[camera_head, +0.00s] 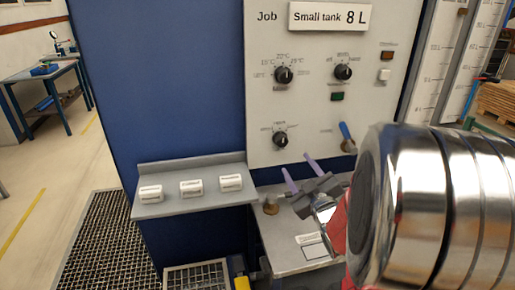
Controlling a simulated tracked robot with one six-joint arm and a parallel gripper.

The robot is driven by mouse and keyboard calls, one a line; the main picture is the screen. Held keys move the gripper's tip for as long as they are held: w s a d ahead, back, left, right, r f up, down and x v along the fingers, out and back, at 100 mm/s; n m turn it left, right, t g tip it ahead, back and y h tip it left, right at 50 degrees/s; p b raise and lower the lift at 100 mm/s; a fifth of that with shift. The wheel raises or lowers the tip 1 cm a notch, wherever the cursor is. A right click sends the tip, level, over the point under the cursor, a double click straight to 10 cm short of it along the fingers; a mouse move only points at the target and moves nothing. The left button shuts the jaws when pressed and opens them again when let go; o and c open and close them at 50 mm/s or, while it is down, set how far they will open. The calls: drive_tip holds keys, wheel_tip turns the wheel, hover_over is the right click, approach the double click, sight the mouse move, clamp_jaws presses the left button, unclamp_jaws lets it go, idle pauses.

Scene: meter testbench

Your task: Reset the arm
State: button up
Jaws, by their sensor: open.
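My arm fills the right side of the head view, with a large shiny metal link close to the camera. My gripper (298,166) is beyond it, in front of the lower part of the white control panel (310,105). Its two purple fingers point up and toward the panel, apart from each other, with nothing between them. The gripper is over the grey bench shelf (285,256). I cannot tell its exact distance from the panel. The metal link hides part of the shelf and the panel's lower right.
The panel has black knobs (284,75), a blue-handled lever (346,136) and a "Small tank 8 L" sign (329,17). A grey side shelf (165,209) holds white blocks (191,188). A brownish knob (271,205) stands near the gripper. Open floor lies left.

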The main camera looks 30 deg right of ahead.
drive_tip(key=s+d+f+m+g+h, duration=0.1)
drive_tip(key=s+d+f+m+g, duration=0.15)
drive_tip(key=f, duration=0.25)
drive_tip(key=s+d+f+m+g+h, duration=0.1)
drive_tip(key=f+g, duration=0.2)
drive_tip(key=f, duration=0.2)
drive_tip(key=s+a+f+m+g+y, duration=0.1)
drive_tip(key=s+a+f+m+g, duration=0.2)
drive_tip(key=s+g, duration=0.25)
drive_tip(key=s+a+r+n+y, duration=0.1)
drive_tip(key=s+a+r, duration=0.2)
drive_tip(key=a, duration=0.6)
drive_tip(key=s+a+r+y, duration=0.2)
drive_tip(key=s+a+r, duration=0.1)
drive_tip(key=a, duration=0.6)
drive_tip(key=s+a+r+n+y, duration=0.1)
drive_tip(key=s+a+r+y, duration=0.1)
drive_tip(key=a+r, duration=0.3)
drive_tip(key=s+a, duration=0.1)
drive_tip(key=a, duration=0.3)
drive_tip(key=shift+s+a+r+n+g, duration=0.15)
drive_tip(key=shift+s+r+n+g, duration=0.05)
drive_tip(key=shift+r+n+g, duration=0.2)
drive_tip(key=shift+c, duration=0.5)
